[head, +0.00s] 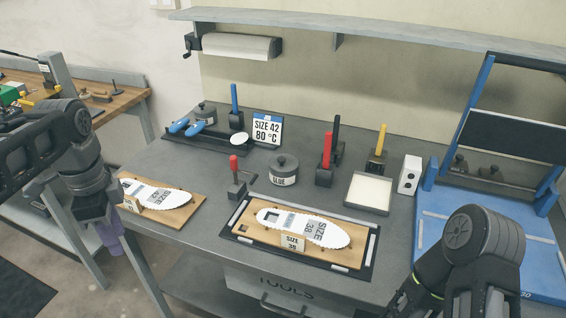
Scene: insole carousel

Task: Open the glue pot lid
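The glue pot (283,178) is a round dark grey pot with a white GLUE label, upright at the middle of the grey bench. Its dark lid (283,161), with a round knob on top, sits on the pot and looks closed. My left gripper (111,238) hangs at the bench's left front edge, well left of the pot and apart from it.
A red-handled tool (235,172) stands just left of the pot. The framed board (366,262) with a SIZE 38 insole lies in front. Red and black handled tools (325,165) and a white tray (367,193) are to the right. A blue-framed press (430,200) stands at far right.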

